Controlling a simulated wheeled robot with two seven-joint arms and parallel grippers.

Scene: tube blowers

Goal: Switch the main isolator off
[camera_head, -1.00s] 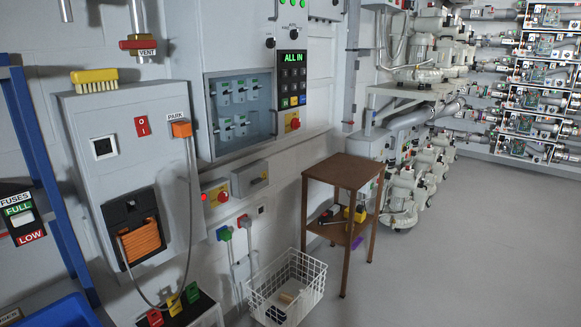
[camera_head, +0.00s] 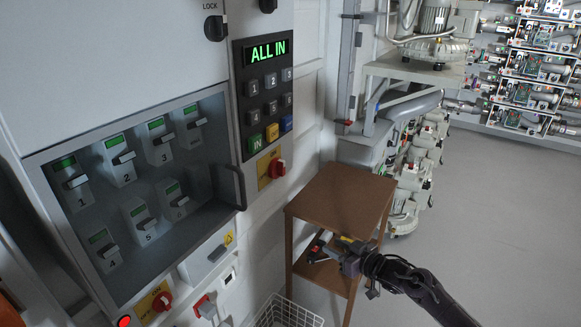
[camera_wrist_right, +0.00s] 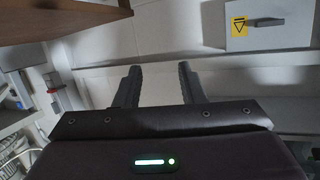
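No readable label marks the main isolator. One red rotary knob on a yellow plate (camera_head: 277,168) sits below the keypad panel. Another red knob on a yellow plate (camera_head: 162,300) is low on the wall, by a lit red lamp (camera_head: 124,321). Between them is a grey box with a yellow warning triangle (camera_head: 207,258); what appears to be this box, with a dark handle, shows at the upper right of the right wrist view (camera_wrist_right: 285,39). My right gripper (camera_head: 318,250) is open and empty in front of the wooden stand; its fingers are apart in the wrist view (camera_wrist_right: 160,68). My left gripper is not in view.
A wooden stand (camera_head: 340,195) is right beside the right gripper. A glass-fronted cabinet (camera_head: 130,190) with several switches fills the left. The display (camera_head: 268,52) reads ALL IN. A white wire basket (camera_head: 285,315) is below. Open floor (camera_head: 480,210) lies to the right.

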